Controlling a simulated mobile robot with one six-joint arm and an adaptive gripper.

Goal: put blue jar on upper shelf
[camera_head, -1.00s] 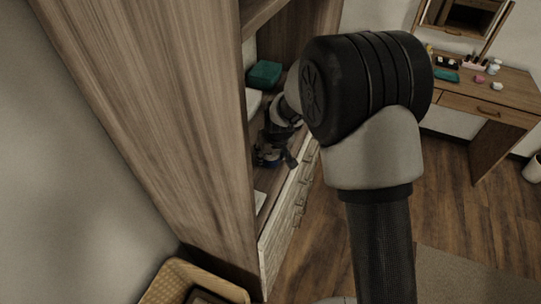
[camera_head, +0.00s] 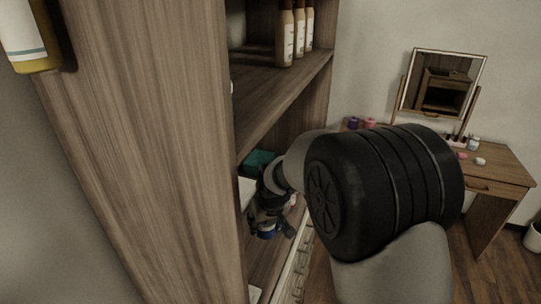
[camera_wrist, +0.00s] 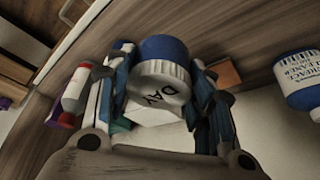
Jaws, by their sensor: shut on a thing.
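In the head view my gripper (camera_head: 268,212) is inside the lower compartment of the wooden cabinet, and a bit of the jar's blue (camera_head: 267,235) shows below the fingers. The upper shelf (camera_head: 285,88) is above my gripper. I cannot tell whether the jar touches the surface beneath it.
Several tan bottles (camera_head: 285,38) stand toward the far end of the upper shelf; its nearer front part looks clear. A teal box (camera_head: 258,162) is behind my gripper. A white-and-blue bottle (camera_wrist: 300,80) lies right of the jar in the wrist view. The cabinet's side panel (camera_head: 150,150) hides part of the interior.

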